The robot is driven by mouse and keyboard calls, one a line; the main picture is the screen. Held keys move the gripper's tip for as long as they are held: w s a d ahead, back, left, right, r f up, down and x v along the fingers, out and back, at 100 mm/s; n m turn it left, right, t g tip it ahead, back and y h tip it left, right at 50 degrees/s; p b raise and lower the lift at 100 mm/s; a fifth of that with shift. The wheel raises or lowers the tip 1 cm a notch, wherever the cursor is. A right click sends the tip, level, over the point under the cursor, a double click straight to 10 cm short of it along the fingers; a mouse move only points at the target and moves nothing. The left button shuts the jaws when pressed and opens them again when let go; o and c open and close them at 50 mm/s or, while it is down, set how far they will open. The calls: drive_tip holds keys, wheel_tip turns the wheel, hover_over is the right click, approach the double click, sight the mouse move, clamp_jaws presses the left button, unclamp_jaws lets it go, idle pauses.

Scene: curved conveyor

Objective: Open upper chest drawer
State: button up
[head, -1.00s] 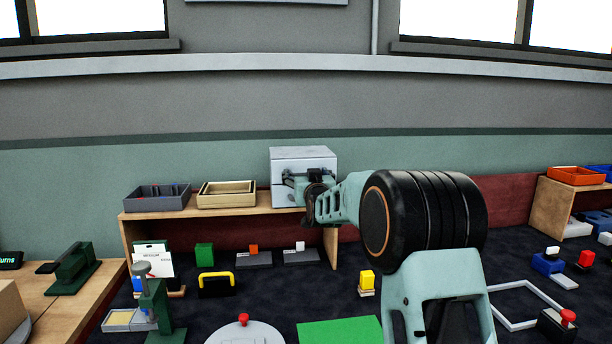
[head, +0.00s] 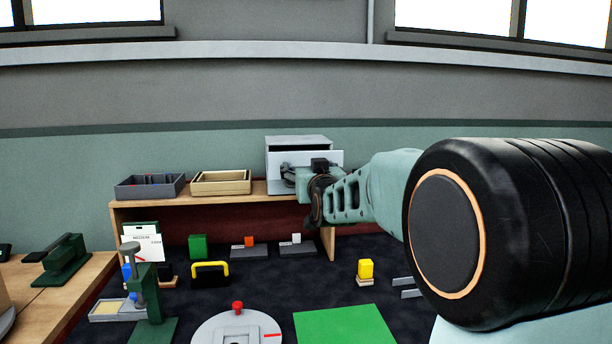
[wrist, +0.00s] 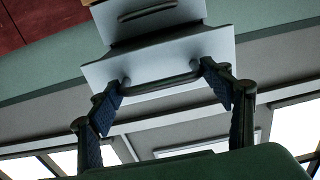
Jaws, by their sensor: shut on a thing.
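The small light-grey chest (head: 298,139) stands on the right end of the wooden shelf in the head view. Its upper drawer (head: 336,157) is pulled out, with a dark opening showing behind the top of its front. In the wrist view the drawer front (wrist: 190,48) juts out past the chest, and its bar handle (wrist: 162,86) lies between my fingers. My gripper (wrist: 164,78) is shut on this handle, with a finger at each end. The lower drawer (wrist: 150,18) looks closed. My arm hides part of the chest in the head view.
A grey tray (head: 150,192) and a beige tray (head: 222,187) sit left of the chest on the wooden shelf (head: 240,200). Blocks and fixtures stand on the dark table below, around a green mat (head: 345,328). The wall rises close behind.

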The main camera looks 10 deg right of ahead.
drive_tip(key=shift+s+a, duration=0.15)
drive_tip(key=shift+s, duration=0.7)
drive_tip(key=o, duration=1.4)
wheel_tip(320, 180, up, 10)
drive_tip(key=shift+r, duration=0.1)
